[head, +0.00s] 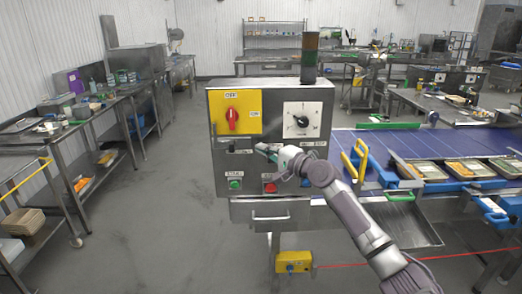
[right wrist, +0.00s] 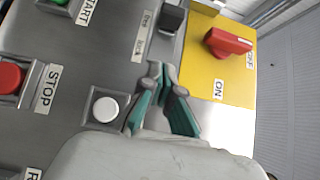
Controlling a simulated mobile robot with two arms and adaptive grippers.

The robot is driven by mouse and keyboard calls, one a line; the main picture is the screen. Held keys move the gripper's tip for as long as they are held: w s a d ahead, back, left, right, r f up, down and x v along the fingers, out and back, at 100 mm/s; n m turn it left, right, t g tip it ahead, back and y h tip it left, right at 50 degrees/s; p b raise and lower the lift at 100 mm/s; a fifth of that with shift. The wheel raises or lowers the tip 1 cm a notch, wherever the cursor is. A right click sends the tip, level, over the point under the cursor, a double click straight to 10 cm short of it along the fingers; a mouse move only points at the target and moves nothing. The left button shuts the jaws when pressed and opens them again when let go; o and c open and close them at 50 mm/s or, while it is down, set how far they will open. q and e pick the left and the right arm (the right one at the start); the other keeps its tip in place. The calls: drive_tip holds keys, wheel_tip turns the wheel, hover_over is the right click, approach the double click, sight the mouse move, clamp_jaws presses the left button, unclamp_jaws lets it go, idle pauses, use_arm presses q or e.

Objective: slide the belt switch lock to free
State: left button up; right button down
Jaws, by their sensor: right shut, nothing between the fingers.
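The grey control box (head: 220,180) stands in the middle of the head view. A small dark sliding block (right wrist: 172,18), which looks like the belt switch lock, sits on its face beside a narrow label (right wrist: 143,36) whose words are too small to read surely. My right gripper (head: 260,147) is in front of the panel, its fingers pointing left. In the right wrist view its green-padded fingers (right wrist: 160,72) are shut and empty, with the tips just short of the block. Touching cannot be told. My left gripper is not in view.
A yellow plate (head: 248,100) with a red rotary switch (head: 231,118) lies above the gripper. A white round button (right wrist: 106,109), a red stop button (right wrist: 10,78) and a green start button (head: 235,184) are close by. A blue conveyor (head: 400,146) with trays is to the right.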

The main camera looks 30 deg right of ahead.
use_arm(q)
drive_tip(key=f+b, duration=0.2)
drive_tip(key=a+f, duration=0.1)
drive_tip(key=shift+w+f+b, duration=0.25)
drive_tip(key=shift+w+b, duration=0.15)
use_arm(e)
drive_tip(key=s, duration=0.8)
drive_tip(key=shift+d, duration=0.45)
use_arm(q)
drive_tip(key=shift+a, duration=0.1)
